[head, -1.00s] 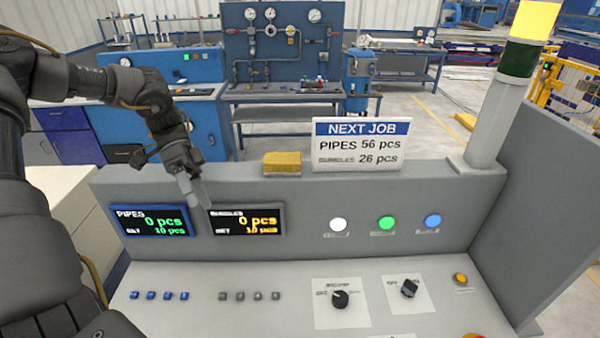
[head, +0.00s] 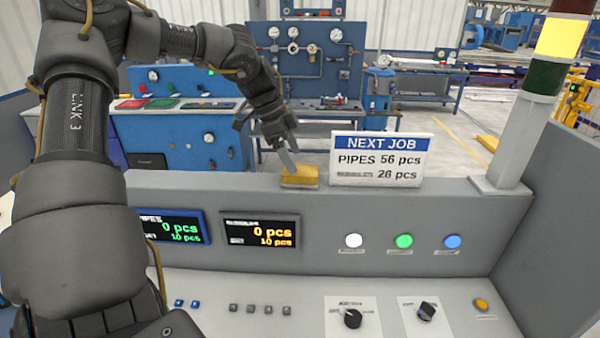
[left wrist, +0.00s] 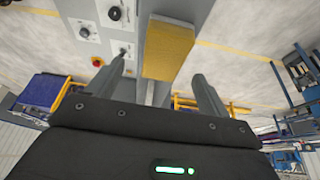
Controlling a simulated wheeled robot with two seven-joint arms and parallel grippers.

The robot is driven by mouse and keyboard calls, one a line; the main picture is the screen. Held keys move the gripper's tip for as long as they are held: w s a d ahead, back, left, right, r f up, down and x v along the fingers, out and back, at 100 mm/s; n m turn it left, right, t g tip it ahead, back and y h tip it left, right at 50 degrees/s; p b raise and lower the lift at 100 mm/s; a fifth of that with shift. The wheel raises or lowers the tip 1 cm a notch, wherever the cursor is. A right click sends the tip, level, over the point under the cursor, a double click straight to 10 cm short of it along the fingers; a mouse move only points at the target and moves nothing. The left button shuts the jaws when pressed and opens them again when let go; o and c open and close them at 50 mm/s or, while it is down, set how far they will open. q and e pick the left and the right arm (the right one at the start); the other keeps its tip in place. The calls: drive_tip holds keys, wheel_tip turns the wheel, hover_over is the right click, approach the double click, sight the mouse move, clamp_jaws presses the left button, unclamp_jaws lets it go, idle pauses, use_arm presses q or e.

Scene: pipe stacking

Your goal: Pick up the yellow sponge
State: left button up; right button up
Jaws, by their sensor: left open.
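The yellow sponge (head: 299,177) lies on the top ledge of the grey console, just left of the job sign. It also shows in the left wrist view (left wrist: 169,50), between and beyond the two fingers. My left gripper (head: 292,160) is just above the sponge in the head view, its fingers pointing down. In the left wrist view my left gripper (left wrist: 158,80) is open, its fingers apart with nothing held. I cannot tell whether a finger touches the sponge. My right gripper is not in view.
The white NEXT JOB sign (head: 378,158) stands on the ledge close to the right of the sponge. A signal tower (head: 528,110) rises at the right end. Display screens (head: 260,230), buttons and knobs cover the console (head: 330,275). The ledge left of the sponge is clear.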

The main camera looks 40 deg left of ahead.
sight(299, 169)
use_arm(q)
drive_tip(key=shift+w+d+f, duration=0.1)
drive_tip(key=shift+f, duration=0.2)
drive_tip(key=p+x, duration=0.3)
drive_tip(key=x, duration=0.1)
drive_tip(key=shift+w+p, duration=0.15)
drive_tip(key=shift+p, duration=0.2)
drive_tip(key=shift+w+f, duration=0.2)
drive_tip(key=shift+f, duration=0.35)
drive_tip(key=shift+s, duration=0.1)
drive_tip(key=shift+f, duration=0.1)
drive_tip(key=shift+f+b, duration=0.1)
drive_tip(key=shift+b, duration=0.35)
